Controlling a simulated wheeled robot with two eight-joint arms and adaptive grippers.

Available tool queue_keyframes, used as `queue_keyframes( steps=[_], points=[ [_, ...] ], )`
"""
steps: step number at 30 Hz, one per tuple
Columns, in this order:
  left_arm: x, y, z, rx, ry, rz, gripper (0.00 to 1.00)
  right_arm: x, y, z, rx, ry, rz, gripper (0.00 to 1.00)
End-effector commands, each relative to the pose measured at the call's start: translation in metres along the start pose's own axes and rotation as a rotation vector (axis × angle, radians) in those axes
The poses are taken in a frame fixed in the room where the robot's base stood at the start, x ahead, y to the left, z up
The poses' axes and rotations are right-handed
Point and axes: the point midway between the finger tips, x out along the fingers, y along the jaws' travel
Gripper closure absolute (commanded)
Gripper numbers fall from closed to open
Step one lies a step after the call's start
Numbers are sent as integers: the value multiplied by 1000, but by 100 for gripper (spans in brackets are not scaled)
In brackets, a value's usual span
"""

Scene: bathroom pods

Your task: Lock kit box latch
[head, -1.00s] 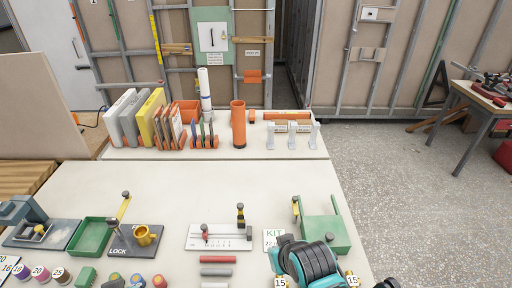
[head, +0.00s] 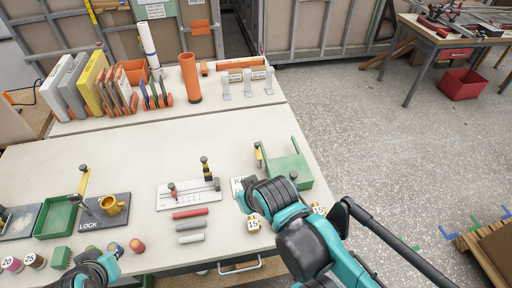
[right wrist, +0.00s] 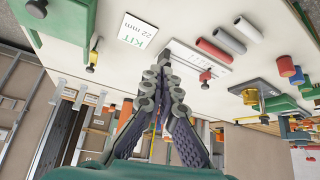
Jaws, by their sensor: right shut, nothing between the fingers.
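The green kit box (head: 288,172) stands at the right end of the bench, with a dark knob on its top. Its latch, a lever with a yellow and black handle (head: 259,156), stands upright at the box's left side. In the right wrist view the box (right wrist: 68,22) is at upper left and the yellow and black latch handle (right wrist: 92,60) sticks out beside it. My right gripper (right wrist: 163,62) is shut and empty, apart from the latch. In the head view my right wrist hides its fingers. Only part of my left arm shows at bottom left; its fingers are out of frame.
A KIT card (head: 237,184) lies left of the box, partly behind my wrist. A white gauge plate (head: 188,195) and several rods (head: 190,226) lie further left. A LOCK board (head: 108,215) is beyond them.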

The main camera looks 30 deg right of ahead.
Motion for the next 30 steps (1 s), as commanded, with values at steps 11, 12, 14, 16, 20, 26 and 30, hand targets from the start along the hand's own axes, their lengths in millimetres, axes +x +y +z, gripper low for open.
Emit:
queue_keyframes(
  steps=[11,12,14,16,20,26,30],
  points=[
    [-18,0,-13,0,0,0,100,-4,17,-62,-419,-142,23,100],
    [-20,0,-14,0,0,0,100,-2,20,-71,-482,-164,23,100],
    [-23,0,-17,0,0,0,100,1,23,-83,-574,-198,18,100],
    [-27,0,-19,0,0,0,100,6,28,-97,-682,-239,10,100],
    [-34,0,-24,0,0,0,100,18,38,-120,-877,-315,-16,100],
    [-45,0,-32,0,0,0,100,44,53,-151,-1172,-431,-85,100],
    [-52,0,-37,0,0,0,100,67,64,-167,-1367,-507,-154,100]
  ],
)
